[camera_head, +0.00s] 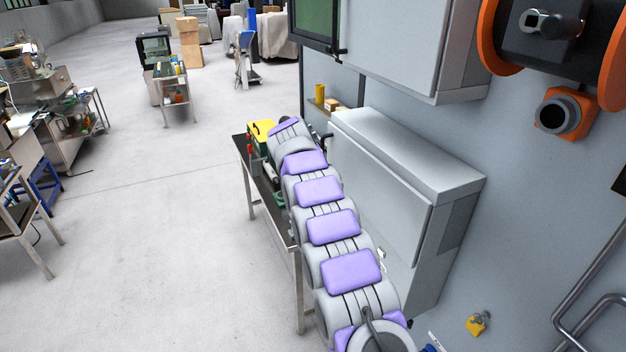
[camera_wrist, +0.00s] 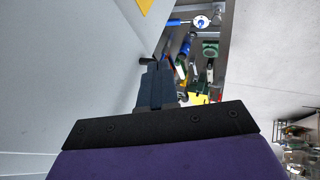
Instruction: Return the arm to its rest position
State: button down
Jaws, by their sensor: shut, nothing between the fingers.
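My arm (camera_head: 331,227), grey with purple pads, stretches from the bottom of the head view up toward a narrow side table (camera_head: 241,146). Its far end is beside the grey wall cabinet and over the table. My gripper shows in the wrist view (camera_wrist: 155,88) as dark fingers held together, with nothing between them. The fingers point toward the table with tools, close to the grey cabinet surface on the left. In the head view the fingers are hidden behind the arm's end.
The grey cabinet (camera_head: 397,176) stands close to the arm's right. A yellow-topped green case (camera_head: 260,133) and tools lie on the table. Orange-and-black machine parts (camera_head: 565,110) are at upper right. Open floor (camera_head: 160,230) lies to the left, with carts beyond.

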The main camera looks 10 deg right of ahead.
jog(key=shift+s+a+r, duration=0.6)
jog(key=shift+a+r, duration=0.4)
jog(key=shift+a, duration=1.1)
jog(key=s+d+f+g+b, duration=0.1)
jog(key=s+b, duration=0.2)
jog(key=s, duration=0.6)
jog(key=s+d+f+g+y+b, duration=0.1)
jog(key=s+f+g+b, duration=0.15)
jog(key=s, duration=0.65)
jog(key=s+d+f+b, duration=0.1)
jog(key=s+b, duration=0.2)
jog(key=s, duration=0.7)
jog(key=s+f+g+y+b, duration=0.1)
jog(key=s+f, duration=0.4)
jog(key=s, duration=0.7)
jog(key=s+a+f+m+g+y+b, duration=0.1)
jog(key=s+f+b, duration=0.3)
jog(key=s, duration=0.7)
jog(key=s+a+f+g+y+b, duration=0.1)
jog(key=s+f, duration=0.5)
jog(key=s, duration=0.6)
jog(key=shift+s+f+g+b, duration=0.15)
jog(key=shift+s+g+b, duration=0.15)
jog(key=shift+g+b, duration=0.4)
jog(key=shift+a, duration=0.2)
jog(key=shift+a, duration=0.25)
